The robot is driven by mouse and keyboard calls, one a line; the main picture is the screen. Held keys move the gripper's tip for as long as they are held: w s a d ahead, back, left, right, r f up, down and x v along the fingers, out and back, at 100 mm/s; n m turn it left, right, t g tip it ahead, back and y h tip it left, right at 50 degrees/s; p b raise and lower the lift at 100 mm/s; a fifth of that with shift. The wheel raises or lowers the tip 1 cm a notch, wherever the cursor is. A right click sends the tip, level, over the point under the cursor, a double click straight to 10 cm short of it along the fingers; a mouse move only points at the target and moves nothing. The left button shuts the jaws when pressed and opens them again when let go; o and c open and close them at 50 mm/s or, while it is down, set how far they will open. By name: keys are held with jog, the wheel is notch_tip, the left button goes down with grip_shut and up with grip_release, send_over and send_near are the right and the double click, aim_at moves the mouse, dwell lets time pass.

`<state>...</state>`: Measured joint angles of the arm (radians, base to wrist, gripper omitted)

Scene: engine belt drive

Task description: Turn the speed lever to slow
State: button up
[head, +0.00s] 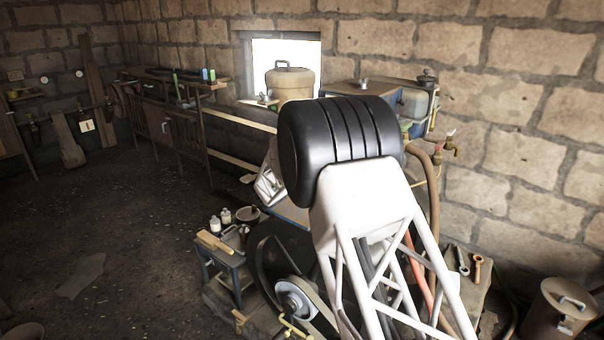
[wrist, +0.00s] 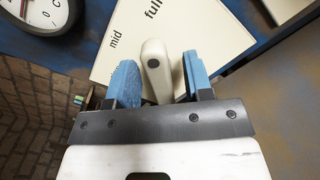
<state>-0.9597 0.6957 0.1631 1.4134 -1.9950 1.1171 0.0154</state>
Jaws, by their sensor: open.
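In the wrist view, a cream speed lever (wrist: 155,70) with a rounded end and a dark dot stands in front of a pale plate (wrist: 205,32). My gripper (wrist: 161,82) has blue-padded fingers, spread apart. The lever lies between them, nearer the left finger, with a wider gap to the right one. I cannot tell whether the left finger touches it. In the head view, my own arm hides the gripper and the lever.
A round gauge (wrist: 40,15) sits beside the plate on a blue panel (wrist: 270,80). In the head view, a pulley wheel (head: 295,301) and belt stand left of my arm, near a small blue stand (head: 228,262) with jars. A brass tap (head: 447,143) is at right.

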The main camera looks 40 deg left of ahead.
jog(key=shift+w, duration=0.25)
jog(key=shift+c, duration=0.3)
grip_shut()
